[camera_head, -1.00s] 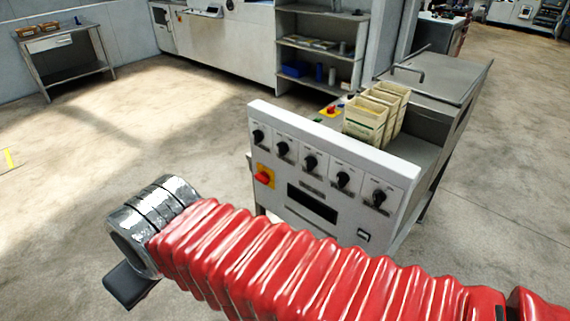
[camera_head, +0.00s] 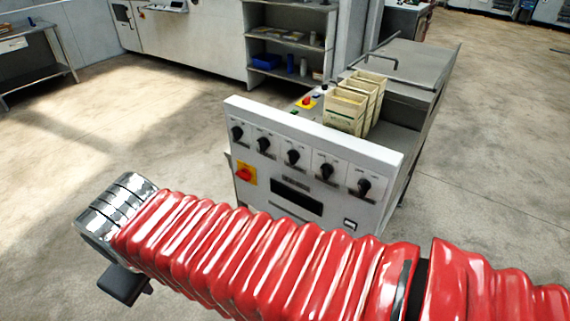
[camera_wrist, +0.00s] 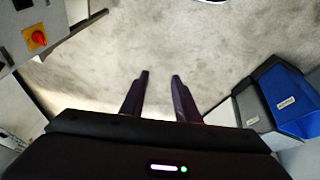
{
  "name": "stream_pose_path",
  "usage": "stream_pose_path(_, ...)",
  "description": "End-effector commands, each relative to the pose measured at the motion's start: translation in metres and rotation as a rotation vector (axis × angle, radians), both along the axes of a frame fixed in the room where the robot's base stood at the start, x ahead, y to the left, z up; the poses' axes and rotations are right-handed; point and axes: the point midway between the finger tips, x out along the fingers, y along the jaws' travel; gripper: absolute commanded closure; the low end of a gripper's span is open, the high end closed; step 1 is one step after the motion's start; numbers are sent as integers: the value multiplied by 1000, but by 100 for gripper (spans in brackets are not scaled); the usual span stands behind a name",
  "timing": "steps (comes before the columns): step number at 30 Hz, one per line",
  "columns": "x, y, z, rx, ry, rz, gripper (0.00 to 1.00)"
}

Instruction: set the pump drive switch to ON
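The machine's white control panel (camera_head: 315,160) carries a row of several black rotary knobs. The knobs run from the leftmost one (camera_head: 237,133) to the rightmost one (camera_head: 364,187). Their labels are too small to read, so I cannot tell which is the pump drive switch. A red knob on a yellow plate (camera_head: 245,174) sits below the row at left. It also shows in the wrist view (camera_wrist: 37,39) at upper left. My gripper (camera_wrist: 159,78) points at bare floor with its two dark fingers apart and nothing between them. In the head view only a dark part shows, away from the panel.
Cream cartons (camera_head: 346,109) stand on the machine behind the panel. A grey shelf unit (camera_head: 289,47) and a side table (camera_head: 36,62) are farther back. A blue-lidded bin (camera_wrist: 288,100) is at right in the wrist view. Floor left of the machine is clear.

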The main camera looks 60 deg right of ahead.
Motion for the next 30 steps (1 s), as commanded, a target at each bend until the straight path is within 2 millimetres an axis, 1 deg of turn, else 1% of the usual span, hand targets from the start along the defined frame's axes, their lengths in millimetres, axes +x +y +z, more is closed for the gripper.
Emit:
stream_pose_path(1, -3, -12, -11, -44, 56, 12, 71)
stream_pose_path(6, -20, -59, -38, -222, 263, 82, 71)
stream_pose_path(12, -41, -114, -57, -411, 520, 185, 71)
stream_pose_path(17, -56, -156, -63, -543, 731, 280, 71)
stream_pose_path(21, -65, -190, -63, -647, 915, 375, 71)
stream_pose_path(26, -69, -226, -60, -755, 1122, 495, 71)
stream_pose_path(30, -67, -253, -57, -840, 1295, 610, 71)
